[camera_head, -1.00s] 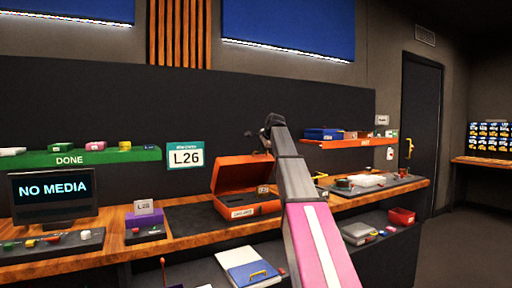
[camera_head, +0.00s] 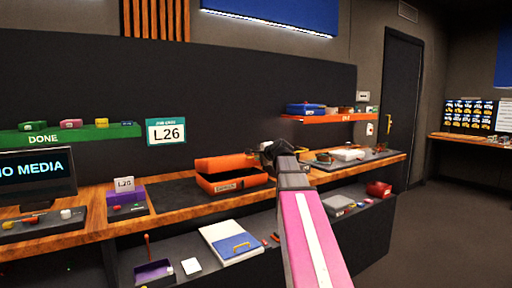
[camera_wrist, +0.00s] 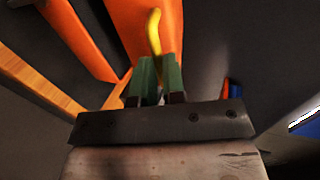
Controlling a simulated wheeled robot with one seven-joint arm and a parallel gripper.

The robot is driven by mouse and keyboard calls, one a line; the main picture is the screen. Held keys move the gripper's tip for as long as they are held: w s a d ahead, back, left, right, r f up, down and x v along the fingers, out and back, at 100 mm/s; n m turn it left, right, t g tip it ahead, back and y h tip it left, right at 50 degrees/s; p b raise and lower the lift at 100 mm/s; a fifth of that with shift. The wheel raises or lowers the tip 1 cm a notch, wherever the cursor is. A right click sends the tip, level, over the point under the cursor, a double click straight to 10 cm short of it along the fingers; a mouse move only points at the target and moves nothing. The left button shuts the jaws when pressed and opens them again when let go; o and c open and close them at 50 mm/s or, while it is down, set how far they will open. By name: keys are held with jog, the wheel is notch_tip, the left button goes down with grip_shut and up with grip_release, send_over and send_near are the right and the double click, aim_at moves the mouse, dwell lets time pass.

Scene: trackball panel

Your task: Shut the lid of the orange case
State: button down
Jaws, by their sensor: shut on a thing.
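The orange case (camera_head: 238,185) sits on the wooden counter in the head view. Its lid (camera_head: 225,163) is tilted low over the base, with a dark gap still showing at the front. My gripper (camera_head: 268,149) is at the lid's right end, partly hidden by my own arm. In the wrist view, my green gripper fingers (camera_wrist: 155,80) are shut on a curved yellow handle (camera_wrist: 154,32). An orange surface (camera_wrist: 130,25), apparently the lid, lies behind the handle. The handle is hidden in the head view.
A purple box (camera_head: 126,197) with a label card stands left of the case. A dark panel with several parts (camera_head: 362,160) is to its right. An orange shelf (camera_head: 330,119) hangs above on the right. A lower shelf holds a white and blue binder (camera_head: 232,242).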

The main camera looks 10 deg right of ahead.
jog(key=shift+s+d+f, duration=0.1)
jog(key=shift+s+f, duration=0.2)
jog(key=shift+f, duration=0.75)
jog(key=shift+s+d+f, duration=0.1)
jog(key=shift+s+f, duration=0.2)
jog(key=shift+f, duration=0.8)
jog(key=shift+s+d+f, duration=0.1)
jog(key=shift+s+f, duration=0.2)
jog(key=shift+f, duration=0.75)
jog(key=c, duration=1.2)
grip_release()
jog(key=shift+f, duration=0.1)
jog(key=shift+r, duration=0.2)
jog(key=v, duration=1)
jog(key=shift+s+r, duration=0.2)
jog(key=shift+r, duration=0.05)
jog(key=shift+d, duration=0.1)
